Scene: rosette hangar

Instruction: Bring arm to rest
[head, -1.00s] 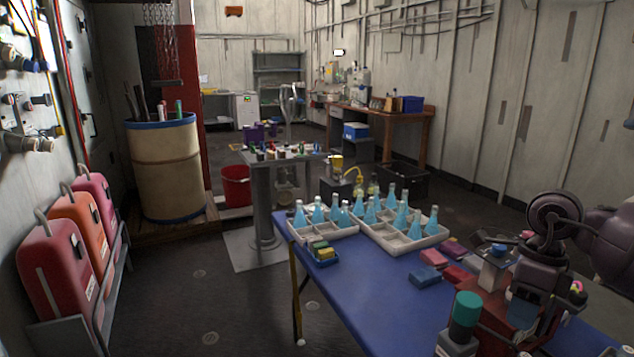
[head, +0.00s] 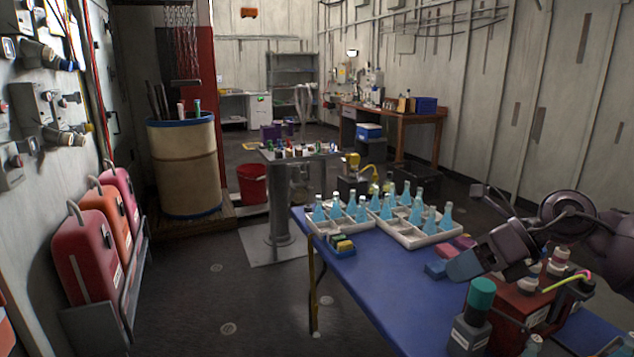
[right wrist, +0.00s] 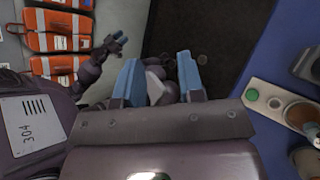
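My right arm comes in from the right in the head view, and its gripper (head: 466,264) is above the blue table, turned toward the left. In the right wrist view its two blue fingers (right wrist: 158,80) stand apart with nothing gripped between them. The pale shape seen between them looks like part of my own body farther off. My left gripper (right wrist: 118,42) seems to show small at the upper left of the right wrist view; its opening is too small to tell. It is outside the head view.
The blue table (head: 372,290) holds a red box (head: 508,308), a teal-capped bottle (head: 481,300) and white crates (head: 413,236) with several blue flasks. Red and orange cases (head: 82,254) stand at left. The floor between is clear.

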